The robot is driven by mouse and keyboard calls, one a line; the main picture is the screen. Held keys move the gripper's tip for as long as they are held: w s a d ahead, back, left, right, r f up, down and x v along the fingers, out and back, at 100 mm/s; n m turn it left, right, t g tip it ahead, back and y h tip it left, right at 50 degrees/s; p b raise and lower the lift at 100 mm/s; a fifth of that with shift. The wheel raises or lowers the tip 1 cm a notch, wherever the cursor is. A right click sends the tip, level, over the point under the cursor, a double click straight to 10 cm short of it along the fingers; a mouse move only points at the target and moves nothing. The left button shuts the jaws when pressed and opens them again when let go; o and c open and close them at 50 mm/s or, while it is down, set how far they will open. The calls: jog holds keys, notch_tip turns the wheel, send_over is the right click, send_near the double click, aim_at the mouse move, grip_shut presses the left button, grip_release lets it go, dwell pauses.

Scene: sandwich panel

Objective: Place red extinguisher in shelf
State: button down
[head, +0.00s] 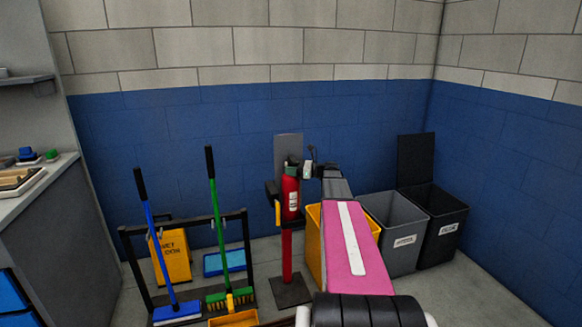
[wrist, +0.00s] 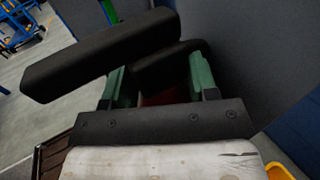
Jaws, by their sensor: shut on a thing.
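The red extinguisher (head: 290,198) is upright near the middle of the head view, at a stand with a red post (head: 286,256) and a grey back plate (head: 288,149). Whether it rests on the stand's black bracket (head: 271,190) cannot be told. My gripper (head: 300,171) is shut on the extinguisher's top, reaching in from the right. In the wrist view, the green finger pads of my gripper (wrist: 160,85) stand on either side of the black top part (wrist: 170,66), with a little red body (wrist: 163,99) below. A black bar (wrist: 100,55) crosses in front.
A rack with a blue broom (head: 160,250) and a green broom (head: 220,220) stands left of the stand. Yellow, grey (head: 395,235) and black (head: 440,225) bins stand right. A yellow wet-floor sign (head: 170,255) is behind the rack. A small wall shelf (head: 28,80) is far left.

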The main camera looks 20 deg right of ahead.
jog(key=shift+c, duration=2)
grip_release()
jog(key=shift+f, duration=0.1)
jog(key=v, duration=1.2)
